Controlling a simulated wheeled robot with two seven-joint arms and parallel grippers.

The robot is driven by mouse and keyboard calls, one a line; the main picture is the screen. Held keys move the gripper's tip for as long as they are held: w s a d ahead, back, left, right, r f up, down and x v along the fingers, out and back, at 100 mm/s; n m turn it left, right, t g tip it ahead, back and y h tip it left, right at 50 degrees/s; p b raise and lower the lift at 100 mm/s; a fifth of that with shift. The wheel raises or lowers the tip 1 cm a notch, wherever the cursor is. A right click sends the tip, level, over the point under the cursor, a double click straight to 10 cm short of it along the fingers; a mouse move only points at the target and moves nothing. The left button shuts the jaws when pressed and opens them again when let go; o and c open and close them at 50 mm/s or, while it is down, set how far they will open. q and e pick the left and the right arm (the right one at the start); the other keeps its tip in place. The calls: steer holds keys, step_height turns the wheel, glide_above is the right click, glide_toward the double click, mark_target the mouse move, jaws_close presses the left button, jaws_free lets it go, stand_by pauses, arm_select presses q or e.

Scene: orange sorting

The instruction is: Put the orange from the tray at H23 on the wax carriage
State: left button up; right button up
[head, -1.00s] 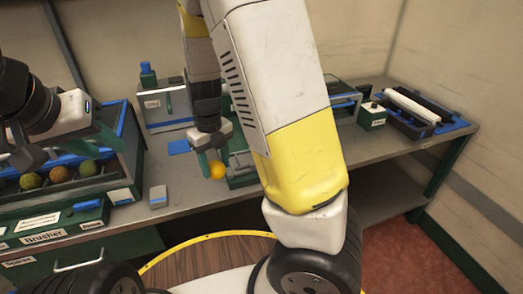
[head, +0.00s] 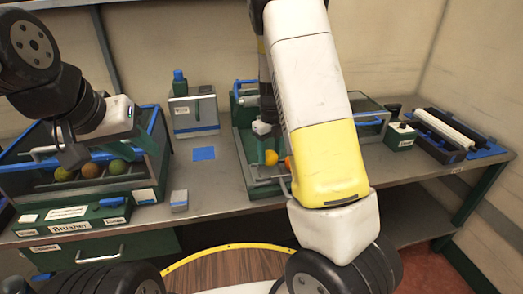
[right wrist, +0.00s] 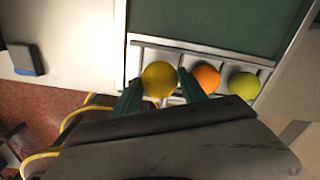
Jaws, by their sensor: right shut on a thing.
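My right gripper (right wrist: 161,92) is shut on a yellow-orange fruit (right wrist: 159,79). The fruit also shows in the head view (head: 271,157), at the front of a green tray (head: 247,161) with pale rails. In the right wrist view the fruit is over the railed front strip of this tray, in line with an orange fruit (right wrist: 206,78) and a yellow-green one (right wrist: 244,85). I cannot tell whether it touches the tray. My right arm hides part of the tray. My left gripper (head: 72,156) hangs over the brusher tray (head: 150,170), which holds several fruits. Its jaw opening is unclear.
A blue square (head: 204,153) and a small grey block (head: 179,200) lie on the bench between the two trays. A roller rack (head: 470,150) and a small green-white box (head: 400,138) stand to the right.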

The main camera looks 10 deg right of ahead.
mark_target(270, 161)
steer(key=shift+f, duration=1.6)
steer(key=shift+f, duration=0.15)
steer(key=o, duration=1.5)
steer(key=shift+o, duration=0.2)
